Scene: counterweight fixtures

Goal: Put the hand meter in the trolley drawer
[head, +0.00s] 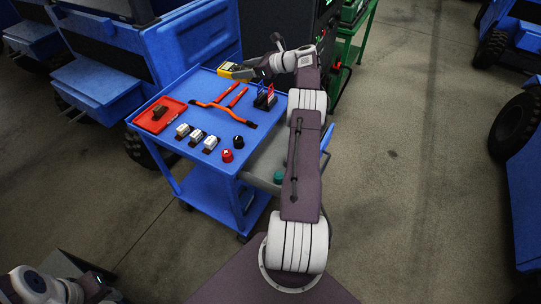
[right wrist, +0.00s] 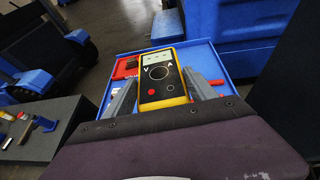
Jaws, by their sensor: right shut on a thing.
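The hand meter is yellow with a black face; in the head view (head: 232,70) it is over the far edge of the trolley top. My right gripper (head: 249,71) is shut on it. In the right wrist view the meter (right wrist: 160,80) sits between the two fingers, its dial and letters showing. The blue trolley (head: 213,187) stands in front of me. A grey, blue-edged surface (head: 262,160) at its right side looks like a pulled-out drawer, partly hidden by my right arm. My left gripper (head: 98,285) is low at the left; its fingertips are unclear.
A teal knob (head: 278,177) lies on the grey surface.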

